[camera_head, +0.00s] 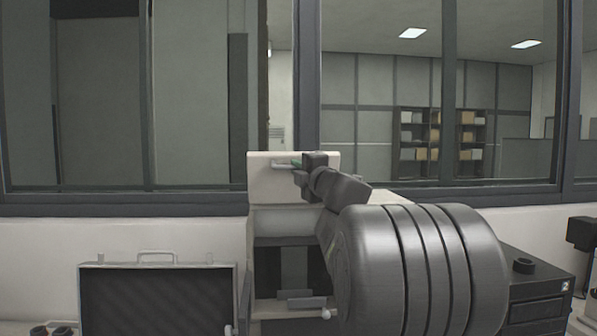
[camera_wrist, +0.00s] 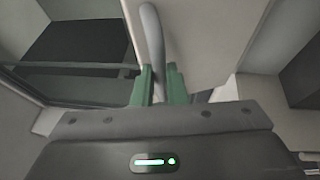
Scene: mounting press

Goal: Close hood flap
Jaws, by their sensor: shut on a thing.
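The hood flap (camera_head: 262,184) is a cream-white panel at the top of the press housing, above a dark opening (camera_head: 283,262). It stands raised in the head view. In the wrist view the flap (camera_wrist: 210,35) shows as a pale panel behind the handle. My gripper (camera_head: 296,165) is at the flap's upper front. Its green fingers (camera_wrist: 160,86) are shut on the grey bar handle (camera_wrist: 153,42), which stands between them. My own arm hides the right side of the flap and part of the opening in the head view.
An open case with dark foam (camera_head: 155,300) stands left of the press. A dark cabinet unit (camera_head: 540,285) with a small knob on top is at the right. A window wall (camera_head: 200,203) runs behind. Air above the press is free.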

